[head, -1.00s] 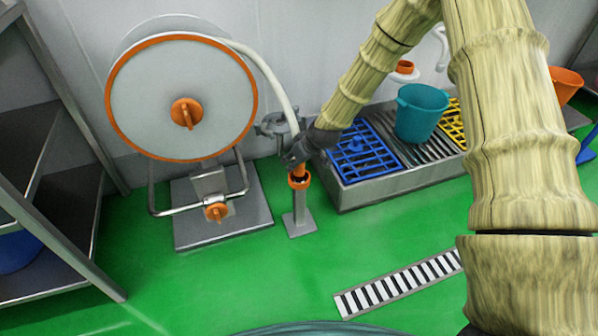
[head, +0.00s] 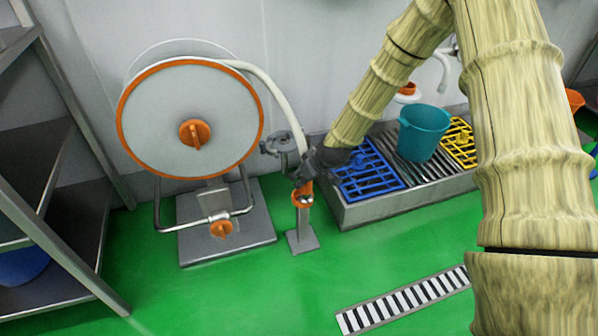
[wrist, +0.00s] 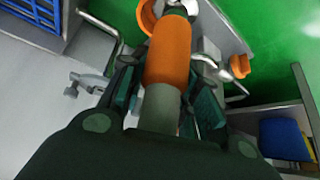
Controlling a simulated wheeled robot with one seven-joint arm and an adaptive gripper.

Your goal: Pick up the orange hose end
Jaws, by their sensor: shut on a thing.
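The orange hose end (head: 306,187) hangs at the bottom of the white hose (head: 268,82), just at the orange ring (head: 296,202) on top of a small grey post. My gripper (head: 303,172) is shut on the hose end. In the wrist view the orange sleeve of the hose end (wrist: 168,52) runs between the dark fingers (wrist: 165,88), its grey tip pointing away. The ring (wrist: 146,14) shows beside and behind the tip there. I cannot tell whether the tip is still inside the ring.
The hose reel (head: 160,120) with an orange rim stands left on a grey base plate. A steel trough (head: 400,204) with blue and yellow grates and a teal bucket (head: 424,132) stands right. Steel shelving (head: 70,160) is at far left. Green floor with a drain (head: 400,300) is clear in front.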

